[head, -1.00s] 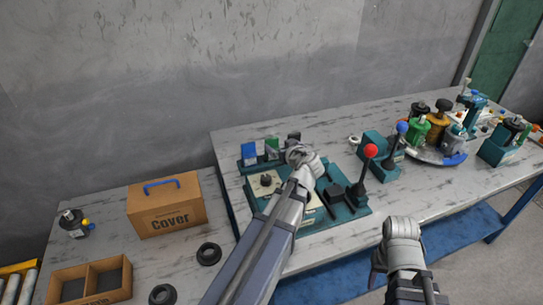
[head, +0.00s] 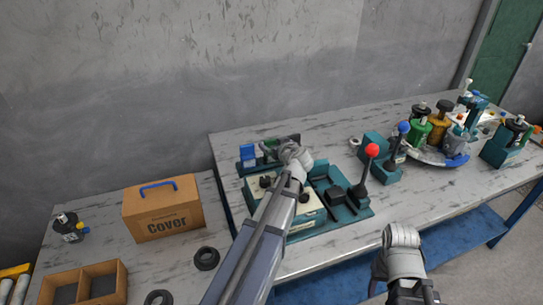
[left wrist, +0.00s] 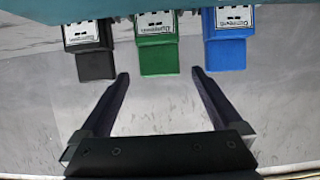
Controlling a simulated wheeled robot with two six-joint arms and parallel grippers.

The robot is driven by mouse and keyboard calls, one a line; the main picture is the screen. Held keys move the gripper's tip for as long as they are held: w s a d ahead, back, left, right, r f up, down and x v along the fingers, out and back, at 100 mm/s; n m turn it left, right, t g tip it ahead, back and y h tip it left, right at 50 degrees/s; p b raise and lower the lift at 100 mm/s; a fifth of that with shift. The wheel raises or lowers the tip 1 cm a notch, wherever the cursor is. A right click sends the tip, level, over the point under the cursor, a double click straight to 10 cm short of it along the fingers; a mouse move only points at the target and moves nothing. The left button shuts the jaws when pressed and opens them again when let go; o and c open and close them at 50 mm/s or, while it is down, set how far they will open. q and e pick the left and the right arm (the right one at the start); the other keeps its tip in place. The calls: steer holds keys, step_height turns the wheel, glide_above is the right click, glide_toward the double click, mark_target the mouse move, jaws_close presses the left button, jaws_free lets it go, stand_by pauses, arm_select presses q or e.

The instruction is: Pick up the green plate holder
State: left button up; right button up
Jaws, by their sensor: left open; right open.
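The green plate holder (left wrist: 157,52) is a block with a white label, in the middle of a row in the left wrist view. A black holder (left wrist: 89,55) is on its left and a blue holder (left wrist: 229,45) on its right. My left gripper (left wrist: 160,74) is open and empty. Its fingertips point at the gaps on either side of the green holder, apart from it. In the head view the green holder (head: 268,147) is partly hidden by my left gripper (head: 291,152). My right gripper (head: 380,275) is low in front of the table, its fingers mostly hidden.
A teal fixture with a red-knobbed lever (head: 371,151) stands right of my left arm. A blue-knobbed lever (head: 403,128) and a round tray of parts (head: 425,153) are farther right. A cardboard cover box (head: 163,212) and black rings (head: 206,258) are on the left.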

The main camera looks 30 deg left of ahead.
arm_select(q)
steer(key=shift+x, duration=0.95)
steer(key=shift+d+r, duration=0.1)
jaws_close()
